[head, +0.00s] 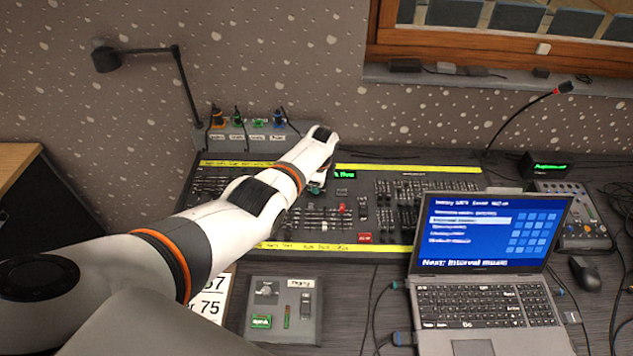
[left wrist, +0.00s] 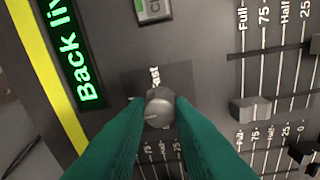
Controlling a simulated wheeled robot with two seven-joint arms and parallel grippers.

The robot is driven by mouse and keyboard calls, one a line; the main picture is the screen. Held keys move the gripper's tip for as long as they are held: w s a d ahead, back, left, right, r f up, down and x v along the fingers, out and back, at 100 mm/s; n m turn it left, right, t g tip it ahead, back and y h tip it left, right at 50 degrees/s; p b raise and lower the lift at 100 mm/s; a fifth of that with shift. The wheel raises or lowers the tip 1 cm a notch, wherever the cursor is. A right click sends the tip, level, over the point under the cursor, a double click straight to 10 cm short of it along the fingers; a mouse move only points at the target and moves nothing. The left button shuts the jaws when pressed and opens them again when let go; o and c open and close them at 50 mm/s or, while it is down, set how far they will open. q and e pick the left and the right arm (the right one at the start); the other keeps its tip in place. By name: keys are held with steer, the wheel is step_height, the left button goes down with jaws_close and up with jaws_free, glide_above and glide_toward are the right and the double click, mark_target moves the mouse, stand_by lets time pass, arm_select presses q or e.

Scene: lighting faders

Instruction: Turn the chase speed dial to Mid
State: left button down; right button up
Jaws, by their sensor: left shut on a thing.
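The chase speed dial is a round grey knob (left wrist: 159,108) on the dark lighting desk, in the middle of the left wrist view. A label ending in "ast" is partly visible just above it; other labels around it are hidden. A pale mark shows on the knob's lower left face. My left gripper (left wrist: 160,112) has its green fingers on both sides of the knob, shut on it. In the head view my left arm reaches over the lighting desk (head: 370,212), and its gripper (head: 318,186) and the knob are mostly hidden behind the wrist. My right gripper is in neither view.
In the left wrist view a green-lit display (left wrist: 72,50) lies left of the knob and a grey fader cap (left wrist: 250,108) to its right. In the head view a laptop (head: 487,260) stands front right and a grey box (head: 282,310) sits in front of the desk.

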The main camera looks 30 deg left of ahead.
arm_select(q)
steer(key=shift+m, duration=0.4)
steer(key=c, duration=1.3)
jaws_free()
steer(key=shift+o, duration=0.2)
steer(key=shift+r, duration=0.1)
steer(key=shift+r+p, duration=0.4)
steer(key=shift+p, duration=0.05)
steer(key=r+p, duration=0.1)
steer(key=r, duration=0.1)
steer(key=shift+s+d+r+p, duration=0.15)
steer(key=shift+d+r+p, duration=0.05)
steer(key=shift+r+p, duration=0.2)
step_height(320, 180, up, 8)
steer(key=s+d, duration=0.1)
steer(key=shift+p, duration=0.3)
steer(key=shift+d, duration=0.1)
